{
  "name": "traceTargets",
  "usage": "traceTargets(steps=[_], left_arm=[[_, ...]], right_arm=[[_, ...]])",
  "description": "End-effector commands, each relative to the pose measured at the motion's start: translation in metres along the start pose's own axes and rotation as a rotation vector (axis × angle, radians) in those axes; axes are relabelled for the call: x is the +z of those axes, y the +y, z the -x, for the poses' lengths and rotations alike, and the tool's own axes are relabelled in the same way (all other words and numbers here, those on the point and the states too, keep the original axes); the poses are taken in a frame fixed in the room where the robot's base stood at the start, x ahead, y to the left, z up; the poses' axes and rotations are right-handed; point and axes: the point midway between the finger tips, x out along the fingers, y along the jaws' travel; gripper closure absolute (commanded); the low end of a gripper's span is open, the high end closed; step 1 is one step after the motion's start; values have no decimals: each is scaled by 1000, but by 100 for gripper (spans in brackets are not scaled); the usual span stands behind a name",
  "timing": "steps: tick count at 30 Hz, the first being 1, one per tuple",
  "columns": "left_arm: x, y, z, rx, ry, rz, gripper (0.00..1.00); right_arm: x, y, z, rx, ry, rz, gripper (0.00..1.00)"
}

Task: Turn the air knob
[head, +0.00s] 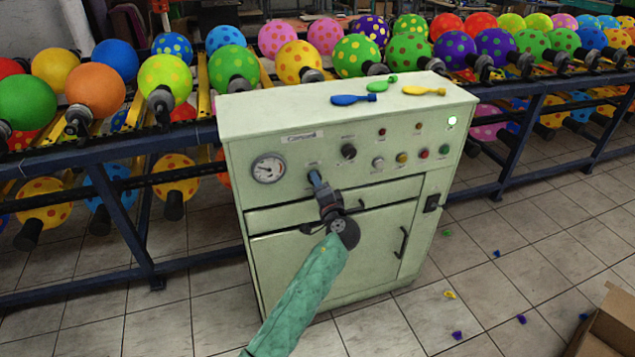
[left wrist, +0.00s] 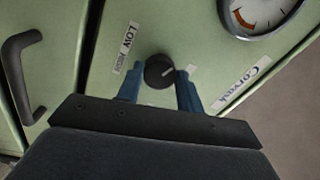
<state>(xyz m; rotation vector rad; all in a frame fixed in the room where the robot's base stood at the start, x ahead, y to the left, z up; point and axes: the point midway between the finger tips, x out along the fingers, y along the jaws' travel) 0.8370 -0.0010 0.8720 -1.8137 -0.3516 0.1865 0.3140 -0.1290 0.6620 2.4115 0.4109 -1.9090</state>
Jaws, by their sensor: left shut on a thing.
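The air knob (left wrist: 160,71) is a round black dial with a pale pointer mark on the pale green machine's front panel. My left gripper (left wrist: 161,88) has its blue fingertips on either side of the knob and is shut on it. In the head view my left gripper (head: 316,180) reaches the panel right of the pressure gauge (head: 268,168) and hides the knob. The gauge also shows at the top right of the left wrist view (left wrist: 258,15). My right gripper is in neither view.
A second black knob (head: 348,151), several coloured buttons and a lit green lamp (head: 452,120) are on the panel. Blue (head: 353,99), green (head: 382,83) and yellow (head: 424,91) flat balloons lie on top. Balloon racks stand behind; a cardboard box (head: 612,325) is at lower right.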

Motion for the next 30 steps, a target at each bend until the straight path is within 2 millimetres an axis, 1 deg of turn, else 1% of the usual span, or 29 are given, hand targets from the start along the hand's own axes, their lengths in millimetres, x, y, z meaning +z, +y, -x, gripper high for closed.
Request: traceTargets(steps=[1,3,9,16,17,18,30], left_arm=[[-1,-3,0,0,4,-44,86],[-1,-3,0,-1,8,-106,86],[-1,-3,0,-3,17,-245,86],[-1,-2,0,-4,24,-354,86],[-1,-2,0,-4,25,-367,86],[-1,-2,0,-4,26,-385,86],[-1,-3,0,-6,38,-565,86]], right_arm=[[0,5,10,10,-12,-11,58],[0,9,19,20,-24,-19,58],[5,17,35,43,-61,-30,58],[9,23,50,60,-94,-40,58],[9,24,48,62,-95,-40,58],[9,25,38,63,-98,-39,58],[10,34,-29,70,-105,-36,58]])
